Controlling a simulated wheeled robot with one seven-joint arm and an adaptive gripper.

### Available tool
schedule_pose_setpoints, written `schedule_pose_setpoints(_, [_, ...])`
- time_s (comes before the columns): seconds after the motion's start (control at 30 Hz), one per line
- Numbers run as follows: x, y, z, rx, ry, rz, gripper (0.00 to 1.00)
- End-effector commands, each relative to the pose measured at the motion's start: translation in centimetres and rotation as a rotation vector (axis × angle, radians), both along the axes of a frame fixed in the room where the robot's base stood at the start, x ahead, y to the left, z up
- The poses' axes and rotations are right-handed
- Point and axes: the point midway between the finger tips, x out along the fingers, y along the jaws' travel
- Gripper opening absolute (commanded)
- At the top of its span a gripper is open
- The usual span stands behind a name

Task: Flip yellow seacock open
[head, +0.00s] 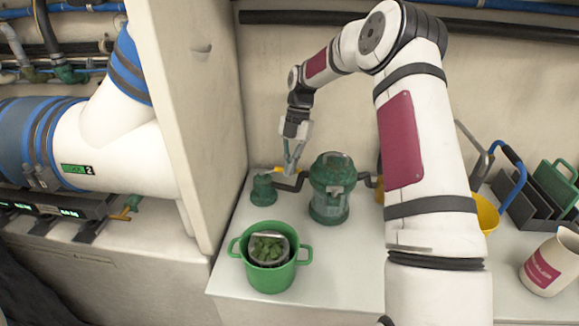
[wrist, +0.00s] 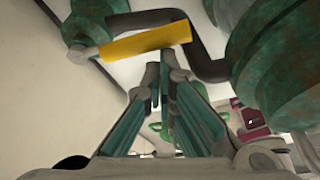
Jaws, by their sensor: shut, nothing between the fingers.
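The yellow seacock lever (wrist: 145,41) is a flat bar with a grey pivot at its left end, beside a green valve body (wrist: 88,18). It runs roughly crosswise in the wrist view. The valve body (head: 262,191) stands on the white ledge in the head view, where the lever is mostly hidden behind my fingers. My gripper (head: 291,168) points down beside the valve. It is shut and empty. In the wrist view its fingertips (wrist: 159,70) lie just below the lever's middle; I cannot tell whether they touch it.
A dark bent pipe (wrist: 196,40) joins the valve to the large green strainer (head: 331,188) close on the right. A green pot (head: 268,276) with a basket stands in front. A beige wall panel (head: 190,100) rises on the left. A mug (head: 548,264) stands far right.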

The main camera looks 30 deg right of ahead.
Motion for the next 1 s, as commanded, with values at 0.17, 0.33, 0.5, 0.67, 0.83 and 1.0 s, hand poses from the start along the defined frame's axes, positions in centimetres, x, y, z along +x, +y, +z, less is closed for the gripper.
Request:
schedule_pose_setpoints(0.17, [0.2,-0.2,0.6,0.000,-0.001,0.000,0.00])
schedule_pose_setpoints(0.33, [0.7,-0.9,2.9,-0.001,-0.003,-0.001,0.00])
schedule_pose_setpoints(0.5, [1.3,-1.6,5.4,-0.001,-0.004,-0.001,0.00])
schedule_pose_setpoints(0.67, [1.5,-2.0,6.7,0.000,-0.001,0.000,0.00])
schedule_pose_setpoints(0.83, [1.6,-2.1,7.1,0.000,0.000,0.000,0.00])
schedule_pose_setpoints(1.0, [1.5,-2.1,7.0,0.000,0.000,0.000,0.00])
